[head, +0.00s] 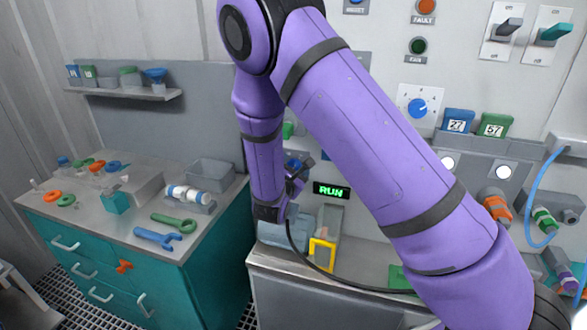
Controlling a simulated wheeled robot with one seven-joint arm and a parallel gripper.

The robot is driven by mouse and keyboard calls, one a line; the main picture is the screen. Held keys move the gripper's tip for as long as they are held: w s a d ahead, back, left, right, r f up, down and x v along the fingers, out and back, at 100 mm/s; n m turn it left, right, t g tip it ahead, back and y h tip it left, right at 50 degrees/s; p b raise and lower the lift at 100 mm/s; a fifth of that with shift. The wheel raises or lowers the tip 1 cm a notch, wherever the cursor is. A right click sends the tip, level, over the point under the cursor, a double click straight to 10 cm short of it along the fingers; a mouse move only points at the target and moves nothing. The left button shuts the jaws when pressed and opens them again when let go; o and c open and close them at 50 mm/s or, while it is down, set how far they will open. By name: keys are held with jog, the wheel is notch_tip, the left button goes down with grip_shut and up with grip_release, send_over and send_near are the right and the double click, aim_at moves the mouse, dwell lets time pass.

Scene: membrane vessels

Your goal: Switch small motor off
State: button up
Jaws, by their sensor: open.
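A small display reading RUN in green (331,190) is lit on the back panel, just right of my gripper. My gripper (299,172) is small and dark at the end of my purple arm, close in front of the panel; its fingers are hard to make out, and I see nothing held. A blue part shows behind it, too covered to identify. I cannot tell which control or body is the small motor. Two lever switches, one dark grey (510,27) and one teal (553,33), are on the upper right panel. My arm hides much of the panel's middle.
A blue rotary knob (418,107) is on the panel, with orange (426,7) and green (418,46) round lamps above. A grey-blue box (284,234) and yellow-framed block (321,254) stand below my gripper. A bench with tools (160,236) is at left.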

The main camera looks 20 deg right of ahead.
jog(key=c, duration=0.8)
jog(key=shift+c, duration=0.2)
jog(key=shift+n, duration=0.4)
jog(key=n, duration=1.1)
jog(key=shift+w+a, duration=0.25)
jog(key=shift+a, duration=0.15)
jog(key=o, duration=0.8)
jog(key=shift+o, duration=0.2)
